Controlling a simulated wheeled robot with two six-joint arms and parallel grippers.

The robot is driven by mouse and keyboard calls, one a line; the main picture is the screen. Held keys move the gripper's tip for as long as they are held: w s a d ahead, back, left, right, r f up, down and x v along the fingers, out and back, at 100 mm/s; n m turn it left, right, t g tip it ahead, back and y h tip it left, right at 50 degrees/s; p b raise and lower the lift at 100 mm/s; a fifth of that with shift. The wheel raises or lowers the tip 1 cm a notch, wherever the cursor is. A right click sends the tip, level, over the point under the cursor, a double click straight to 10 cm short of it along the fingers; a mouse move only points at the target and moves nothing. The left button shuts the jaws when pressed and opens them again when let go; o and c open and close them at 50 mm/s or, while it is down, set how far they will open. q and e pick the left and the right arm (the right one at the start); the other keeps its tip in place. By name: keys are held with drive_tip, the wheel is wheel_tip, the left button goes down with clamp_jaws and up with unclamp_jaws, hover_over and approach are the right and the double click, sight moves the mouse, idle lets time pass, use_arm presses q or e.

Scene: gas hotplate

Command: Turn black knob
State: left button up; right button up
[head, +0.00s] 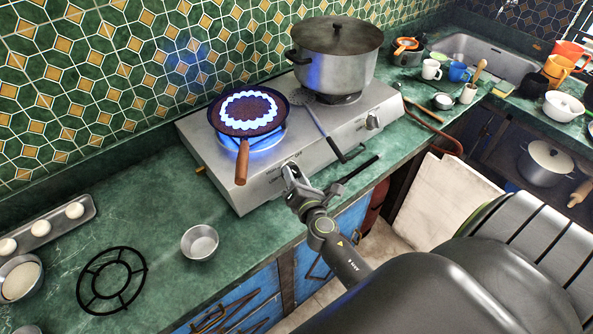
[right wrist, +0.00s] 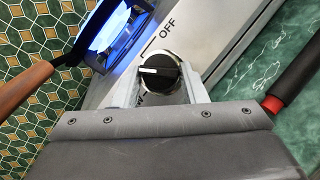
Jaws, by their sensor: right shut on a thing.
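The black knob (right wrist: 158,72) with a silver ring and a white pointer line sits on the hotplate's front panel. In the right wrist view its line points left, away from the printed OFF mark at upper right. My right gripper (head: 289,170) is shut on the knob, one finger on each side; the fingers (right wrist: 165,90) show in the right wrist view too. In the head view the gripper hides the knob. The gas hotplate (head: 275,185) has a blue flame (head: 262,140) burning under the frying pan (head: 248,110). My left gripper is in neither view.
A lidded steel pot (head: 335,75) stands on the rear right burner. A second knob (head: 373,121) is on the panel at right. A spatula (head: 320,128) lies across the hotplate. A small metal bowl (head: 200,242) and black pan support (head: 112,279) lie on the green counter.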

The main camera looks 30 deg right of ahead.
drive_tip(key=m+g+p, duration=0.1)
drive_tip(key=m, duration=0.1)
drive_tip(key=m+g+h+p, duration=0.1)
drive_tip(key=m, duration=0.1)
drive_tip(key=m+g+h+p, duration=0.1)
drive_tip(key=m, duration=0.1)
drive_tip(key=shift+a+r+p, duration=0.2)
drive_tip(key=shift+r+p, duration=0.05)
drive_tip(key=shift+p, duration=0.1)
drive_tip(key=shift+f+m+p, duration=0.1)
drive_tip(key=shift+m+p, duration=0.2)
drive_tip(key=shift+m, duration=0.4)
drive_tip(key=shift+g, duration=0.3)
drive_tip(key=o, duration=0.9)
drive_tip(key=shift+o, duration=0.2)
drive_tip(key=shift+w, duration=0.1)
